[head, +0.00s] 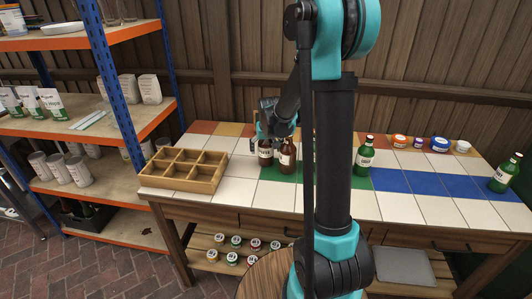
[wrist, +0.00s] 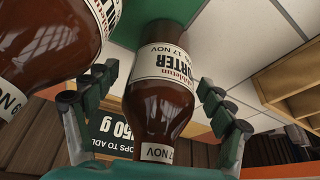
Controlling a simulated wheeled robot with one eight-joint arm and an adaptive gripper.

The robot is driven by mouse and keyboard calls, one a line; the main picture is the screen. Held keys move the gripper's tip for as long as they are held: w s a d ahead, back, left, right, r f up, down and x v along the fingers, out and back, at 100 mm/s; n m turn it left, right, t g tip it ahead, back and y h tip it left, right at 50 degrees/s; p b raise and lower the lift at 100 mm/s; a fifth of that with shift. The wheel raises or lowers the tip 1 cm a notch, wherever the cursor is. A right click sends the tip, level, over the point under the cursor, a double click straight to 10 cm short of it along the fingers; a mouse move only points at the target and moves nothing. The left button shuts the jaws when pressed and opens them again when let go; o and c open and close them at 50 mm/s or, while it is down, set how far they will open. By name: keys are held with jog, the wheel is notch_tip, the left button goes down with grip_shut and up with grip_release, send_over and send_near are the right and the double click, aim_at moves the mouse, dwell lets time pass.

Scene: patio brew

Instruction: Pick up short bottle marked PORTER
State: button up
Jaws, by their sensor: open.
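The short brown bottle marked PORTER (wrist: 160,95) fills the middle of the wrist view, shown upside down, with a cream label dated 17 NOV. My gripper (wrist: 158,80) is open, with one finger on each side of this bottle; I cannot tell whether either touches it. In the head view the bottle (head: 265,154) appears to be the left of two brown bottles on the tiled table, partly hidden by my gripper (head: 273,132). The other brown bottle (wrist: 45,40) is close beside my left finger in the wrist view; its label is cut off.
A wooden compartment crate (head: 184,170) stands left on the table. A chalkboard (wrist: 112,130) reads HOPS TO ADD. Small colored jars (head: 440,144) line the back. Front tiles are clear.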

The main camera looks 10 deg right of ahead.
jog(key=c, duration=1.8)
jog(key=shift+r, duration=0.1)
